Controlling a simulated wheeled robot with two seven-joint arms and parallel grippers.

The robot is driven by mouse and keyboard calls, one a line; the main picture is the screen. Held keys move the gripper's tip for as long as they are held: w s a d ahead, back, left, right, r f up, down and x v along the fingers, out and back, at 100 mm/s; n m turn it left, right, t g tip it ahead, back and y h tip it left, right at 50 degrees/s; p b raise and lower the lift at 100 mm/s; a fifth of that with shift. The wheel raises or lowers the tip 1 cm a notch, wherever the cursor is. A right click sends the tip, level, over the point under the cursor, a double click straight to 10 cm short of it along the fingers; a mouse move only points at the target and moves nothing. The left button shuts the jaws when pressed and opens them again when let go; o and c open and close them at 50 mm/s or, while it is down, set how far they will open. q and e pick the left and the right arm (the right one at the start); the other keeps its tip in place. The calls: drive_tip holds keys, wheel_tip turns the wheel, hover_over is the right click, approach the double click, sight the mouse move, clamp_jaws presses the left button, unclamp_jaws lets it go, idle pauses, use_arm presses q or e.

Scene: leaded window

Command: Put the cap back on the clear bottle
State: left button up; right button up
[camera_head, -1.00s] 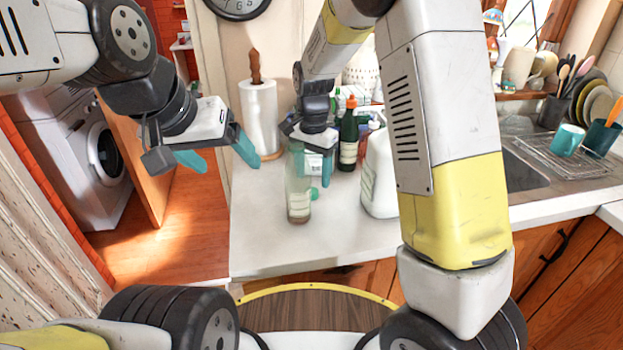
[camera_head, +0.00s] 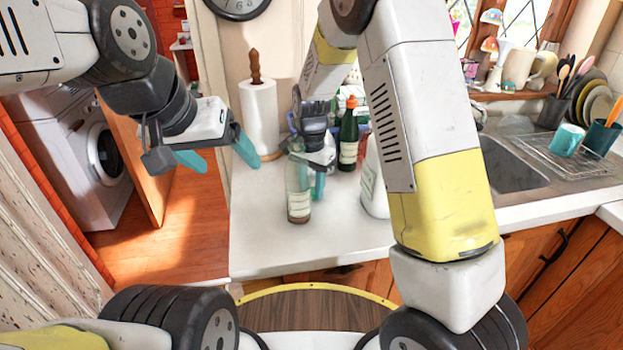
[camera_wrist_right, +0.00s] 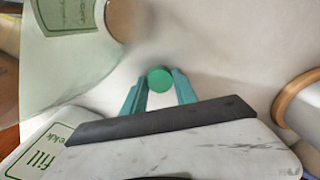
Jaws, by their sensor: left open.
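The clear bottle (camera_head: 298,192) stands upright and open on the white counter. It also fills the upper left of the right wrist view (camera_wrist_right: 60,45), with a pale label. The green cap (camera_wrist_right: 160,78) shows in the right wrist view between the teal fingertips of my right gripper (camera_wrist_right: 160,86). The fingers are close together and appear to touch the cap on both sides. In the head view my right gripper (camera_head: 318,186) is low, just right of and behind the bottle, and the cap is hidden. My left gripper (camera_head: 218,155) is open and empty, left of the counter in the air.
A paper towel roll (camera_head: 260,115) stands behind. A dark green bottle (camera_head: 348,135) and a white jug (camera_head: 373,185) stand right of my right gripper, the jug partly behind my arm. The sink (camera_head: 510,165) is at the right. The counter's front left is clear.

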clamp_jaws()
wheel_tip(320, 180, up, 10)
idle(0.3)
